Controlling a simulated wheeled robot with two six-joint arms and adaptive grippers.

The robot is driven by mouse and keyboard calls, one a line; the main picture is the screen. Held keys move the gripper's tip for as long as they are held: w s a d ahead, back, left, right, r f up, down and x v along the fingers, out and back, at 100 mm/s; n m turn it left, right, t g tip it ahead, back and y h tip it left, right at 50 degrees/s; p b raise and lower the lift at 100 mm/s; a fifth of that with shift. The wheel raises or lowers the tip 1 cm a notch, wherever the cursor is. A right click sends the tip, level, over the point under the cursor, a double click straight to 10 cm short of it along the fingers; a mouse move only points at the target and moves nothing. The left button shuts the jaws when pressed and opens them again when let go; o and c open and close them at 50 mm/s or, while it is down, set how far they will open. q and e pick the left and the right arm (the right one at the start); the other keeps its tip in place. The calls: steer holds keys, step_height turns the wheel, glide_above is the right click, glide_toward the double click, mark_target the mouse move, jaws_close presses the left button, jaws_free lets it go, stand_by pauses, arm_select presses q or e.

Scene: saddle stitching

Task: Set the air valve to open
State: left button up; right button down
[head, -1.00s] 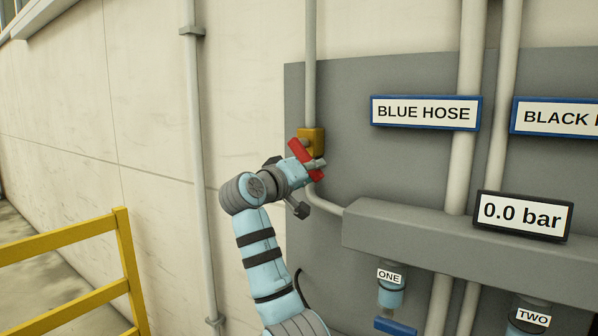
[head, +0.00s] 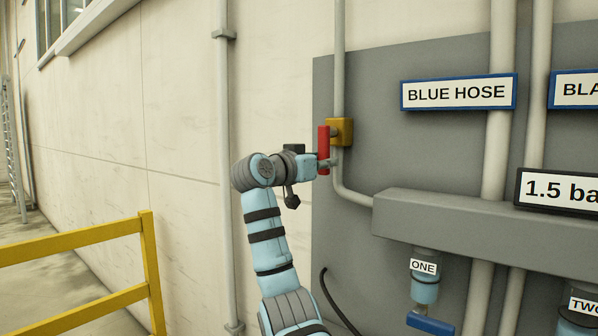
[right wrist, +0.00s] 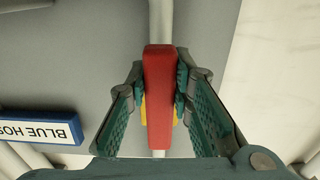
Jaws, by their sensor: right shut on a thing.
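The air valve has a yellow body (head: 343,131) on a thin vertical pipe, with a red handle (head: 323,143) that stands upright, in line with the pipe. In the right wrist view the red handle (right wrist: 158,100) lies between the fingers, with bits of the yellow body (right wrist: 144,108) behind it. My right gripper (head: 322,165) is shut on the handle's lower part; in the right wrist view the gripper (right wrist: 158,88) has a finger against each side. The gauge display (head: 560,189) reads 1.5, its unit partly cut off. My left gripper is not in view.
A grey box manifold (head: 450,225) juts from the grey panel (head: 340,250) right of my arm. Below it hang couplings labelled ONE (head: 423,267) and TWO (head: 582,306). A yellow railing (head: 148,230) stands at left.

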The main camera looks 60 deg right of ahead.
steer(key=shift+r, duration=0.2)
stand_by(0.3)
steer(key=c, duration=1.4)
jaws_free()
steer(key=shift+w+f, duration=0.1)
steer(key=w+a, duration=0.2)
steer(key=a, duration=0.9)
steer(key=shift+a, duration=0.4)
steer(key=shift+d, duration=0.1)
steer(key=shift+w, duration=0.1)
